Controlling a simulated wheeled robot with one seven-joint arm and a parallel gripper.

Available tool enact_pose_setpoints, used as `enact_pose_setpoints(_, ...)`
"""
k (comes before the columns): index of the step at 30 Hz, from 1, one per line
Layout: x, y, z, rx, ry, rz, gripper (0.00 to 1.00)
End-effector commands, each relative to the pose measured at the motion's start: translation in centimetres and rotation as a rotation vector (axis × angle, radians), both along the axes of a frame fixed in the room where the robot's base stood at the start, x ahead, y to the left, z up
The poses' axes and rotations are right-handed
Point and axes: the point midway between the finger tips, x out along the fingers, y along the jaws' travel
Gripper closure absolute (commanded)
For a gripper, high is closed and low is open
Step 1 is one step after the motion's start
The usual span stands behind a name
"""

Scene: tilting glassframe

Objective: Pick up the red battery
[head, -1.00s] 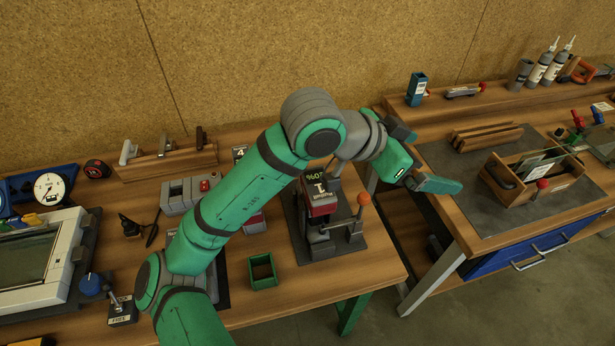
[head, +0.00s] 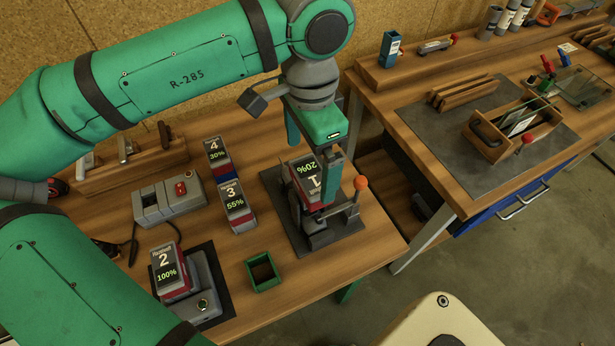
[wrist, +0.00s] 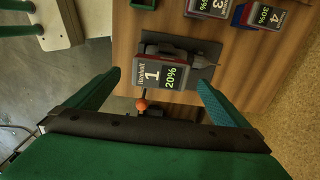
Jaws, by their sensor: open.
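Battery 1 (head: 303,168), dark-topped with red sides and reading 20%, sits in a grey clamp fixture (head: 313,222) with an orange-knobbed lever. My gripper (head: 311,158) points down over it, open and empty. In the wrist view battery 1 (wrist: 163,72) lies between and beyond the spread fingers, apart from them. Battery 2 (head: 170,273), reading 100% with red sides, stands on a grey base at the front left. Battery 3 (head: 234,203), 55%, shows red near its bottom.
An empty green square holder (head: 263,272) stands left of the fixture. A grey box with a red button (head: 168,199) and a wooden rack (head: 128,165) are farther left. The lever's orange knob (head: 361,183) stands close to my finger. A second bench (head: 400,110) is at the right.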

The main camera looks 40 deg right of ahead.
Motion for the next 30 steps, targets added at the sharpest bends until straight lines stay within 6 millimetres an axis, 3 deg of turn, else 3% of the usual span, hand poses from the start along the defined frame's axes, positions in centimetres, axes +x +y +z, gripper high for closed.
enact_pose_setpoints(6, -0.1, 0.0, -3.2, -0.001, 0.002, -0.001, 0.00)
enact_pose_setpoints(14, 0.0, -0.1, -5.0, -0.002, 0.001, -0.002, 0.00)
enact_pose_setpoints(21, 0.0, -0.4, -8.2, -0.001, 0.001, -0.003, 0.00)
enact_pose_setpoints(30, 0.0, -0.5, -9.5, -0.004, 0.001, -0.004, 0.00)
